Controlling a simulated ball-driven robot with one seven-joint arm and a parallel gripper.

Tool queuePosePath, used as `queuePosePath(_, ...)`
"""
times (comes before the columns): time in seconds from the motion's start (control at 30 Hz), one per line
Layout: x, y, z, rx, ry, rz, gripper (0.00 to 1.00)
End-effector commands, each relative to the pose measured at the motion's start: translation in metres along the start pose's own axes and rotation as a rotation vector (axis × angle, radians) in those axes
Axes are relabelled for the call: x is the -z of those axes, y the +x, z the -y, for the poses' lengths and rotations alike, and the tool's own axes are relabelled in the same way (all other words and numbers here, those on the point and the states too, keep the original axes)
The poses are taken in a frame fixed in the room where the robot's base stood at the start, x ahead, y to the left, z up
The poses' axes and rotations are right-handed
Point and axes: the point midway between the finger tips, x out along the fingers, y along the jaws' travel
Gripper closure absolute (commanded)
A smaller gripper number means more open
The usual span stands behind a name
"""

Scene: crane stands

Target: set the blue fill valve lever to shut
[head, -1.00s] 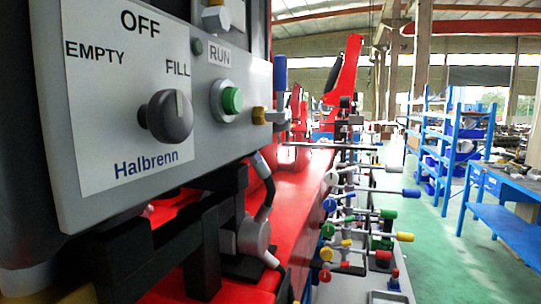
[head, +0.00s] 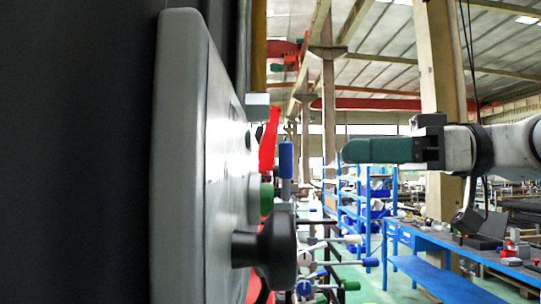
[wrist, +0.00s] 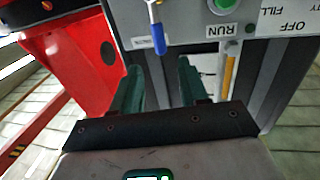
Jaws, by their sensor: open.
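The blue lever (head: 286,160) stands upright beyond the edge of the grey control panel (head: 180,150) in the head view. In the wrist view the blue lever (wrist: 159,40) hangs from a silver fitting, past the fingertips and roughly in line with the gap between them. My gripper (head: 347,151) is to the right of the lever in the head view, with green fingers pointing left. In the wrist view my gripper (wrist: 160,72) has its fingers apart with nothing between them. The lever's valve body is largely hidden in the head view.
A black knob (head: 272,253) and a green button (head: 266,195) stick out of the panel. Several coloured-handled levers (head: 350,285) sit lower down. A red structure (wrist: 75,60) is at the left in the wrist view. Blue shelves (head: 370,195) and a blue bench (head: 440,275) stand further off.

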Motion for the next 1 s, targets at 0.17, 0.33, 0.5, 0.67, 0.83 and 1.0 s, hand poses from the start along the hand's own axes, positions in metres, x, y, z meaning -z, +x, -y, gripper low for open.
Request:
queuePosePath(0.17, 0.001, 0.021, 0.001, 0.002, 0.0, 0.002, 0.56)
queuePosePath(0.33, 0.001, 0.052, 0.001, 0.002, 0.0, 0.001, 0.56)
queuePosePath(0.5, 0.001, 0.08, 0.0, 0.001, 0.0, 0.001, 0.56)
queuePosePath(0.67, 0.001, 0.098, 0.0, 0.0, 0.001, 0.0, 0.56)
queuePosePath(0.83, 0.0, 0.105, 0.0, -0.001, 0.0, 0.001, 0.56)
queuePosePath(1.0, -0.001, 0.106, 0.0, -0.002, 0.0, 0.0, 0.56)
